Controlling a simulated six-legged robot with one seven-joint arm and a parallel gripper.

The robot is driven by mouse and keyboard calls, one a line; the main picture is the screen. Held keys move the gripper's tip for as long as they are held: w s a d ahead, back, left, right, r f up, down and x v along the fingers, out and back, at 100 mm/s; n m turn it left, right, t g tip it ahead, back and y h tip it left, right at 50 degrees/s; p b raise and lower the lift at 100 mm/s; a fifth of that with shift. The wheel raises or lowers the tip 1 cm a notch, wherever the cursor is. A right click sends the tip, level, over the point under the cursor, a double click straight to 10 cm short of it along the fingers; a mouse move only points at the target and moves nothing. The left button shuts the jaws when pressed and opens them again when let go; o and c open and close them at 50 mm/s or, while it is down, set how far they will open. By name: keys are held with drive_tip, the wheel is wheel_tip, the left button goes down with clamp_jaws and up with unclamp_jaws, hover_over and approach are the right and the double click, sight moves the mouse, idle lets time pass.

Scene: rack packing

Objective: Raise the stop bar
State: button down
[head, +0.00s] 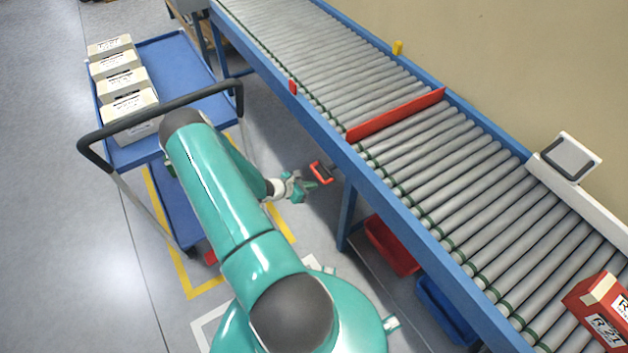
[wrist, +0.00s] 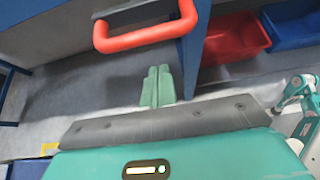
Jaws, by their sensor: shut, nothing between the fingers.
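The red stop bar (head: 395,115) crosses the conveyor's rollers from the near rail to the far rail. A red handle (head: 321,173) on a dark bracket sticks out from the near side of the conveyor, below the rail. In the wrist view the handle (wrist: 146,38) is a red-orange loop at the top, ahead of my fingers. My gripper (head: 309,185) is just below and left of the handle, apart from it. In the wrist view its green fingers (wrist: 157,86) are together with nothing between them.
A red box (head: 600,310) is on the rollers at lower right. A blue cart (head: 185,65) with several cartons stands left, its dark push bar near my arm. Red (head: 390,246) and blue (head: 446,306) bins sit under the conveyor, by a blue leg (head: 347,212).

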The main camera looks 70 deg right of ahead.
drive_tip(key=v, duration=1)
drive_tip(key=shift+f, duration=0.35)
drive_tip(key=shift+w+a, duration=0.15)
drive_tip(key=w+a+r+m+t+y, duration=0.1)
drive_tip(key=w+a+r+m+t, duration=0.1)
drive_tip(key=w+a+r, duration=0.5)
drive_tip(key=w+a+r+m+t+y, duration=0.1)
drive_tip(key=w+a+r+m, duration=0.25)
drive_tip(key=r, duration=0.75)
drive_tip(key=w+a+r+m+t+y, duration=0.1)
drive_tip(key=w+a+r+m+t, duration=0.1)
drive_tip(key=w+a+r, duration=0.55)
drive_tip(key=s+a+r+m+t+y, duration=0.1)
drive_tip(key=s+a+r+t+y, duration=0.2)
drive_tip(key=a+r, duration=0.8)
drive_tip(key=s+a+r+m+t+y, duration=0.1)
drive_tip(key=s+a+r+t, duration=0.4)
drive_tip(key=a+r, duration=0.6)
drive_tip(key=s+a+y, duration=0.1)
drive_tip(key=s+a, duration=0.1)
drive_tip(key=a, duration=0.1)
drive_tip(key=shift+s+a+r+y, duration=0.15)
drive_tip(key=shift+s+a+y, duration=0.15)
drive_tip(key=shift+s+y, duration=0.1)
